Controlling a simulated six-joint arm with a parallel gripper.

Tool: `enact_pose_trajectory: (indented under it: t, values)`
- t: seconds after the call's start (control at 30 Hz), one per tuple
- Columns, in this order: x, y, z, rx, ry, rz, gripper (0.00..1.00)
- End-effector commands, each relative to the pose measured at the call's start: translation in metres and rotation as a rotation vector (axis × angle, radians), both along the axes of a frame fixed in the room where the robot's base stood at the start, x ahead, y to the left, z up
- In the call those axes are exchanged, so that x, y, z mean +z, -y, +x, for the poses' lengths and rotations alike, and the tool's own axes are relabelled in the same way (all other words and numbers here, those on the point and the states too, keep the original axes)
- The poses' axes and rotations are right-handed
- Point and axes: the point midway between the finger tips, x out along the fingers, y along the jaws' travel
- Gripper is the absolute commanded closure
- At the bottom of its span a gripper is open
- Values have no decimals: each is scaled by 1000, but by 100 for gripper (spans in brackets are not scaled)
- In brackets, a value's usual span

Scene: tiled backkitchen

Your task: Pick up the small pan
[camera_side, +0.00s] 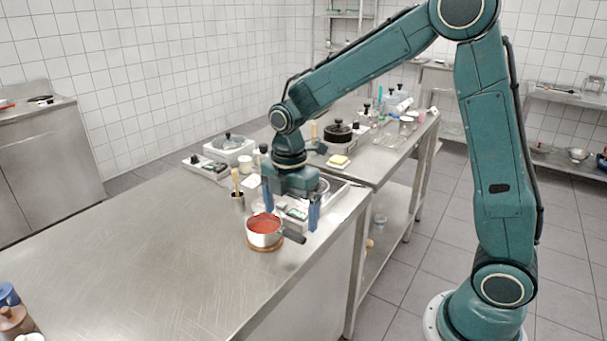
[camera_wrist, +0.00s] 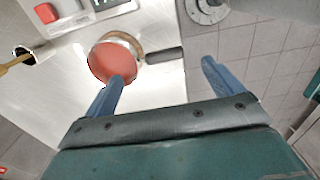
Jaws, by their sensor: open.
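My gripper (camera_side: 290,212) is open and empty, fingers pointing down, above and slightly behind the pan in the side view. In the wrist view my blue fingertips (camera_wrist: 162,70) are apart, the left one overlapping the pan's lower edge.
A brush or utensil in a small pot (camera_side: 237,190) stands left of my gripper.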

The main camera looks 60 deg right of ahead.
Motion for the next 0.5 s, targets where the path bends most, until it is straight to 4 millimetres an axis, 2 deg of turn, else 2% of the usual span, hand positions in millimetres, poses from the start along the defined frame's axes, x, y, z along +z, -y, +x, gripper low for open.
enact_pose_trajectory:
  t: [0.13,0.5]
  values:
    - [-13,0,-1,0,-2,0,8]
    - [-20,0,0,0,-1,0,8]
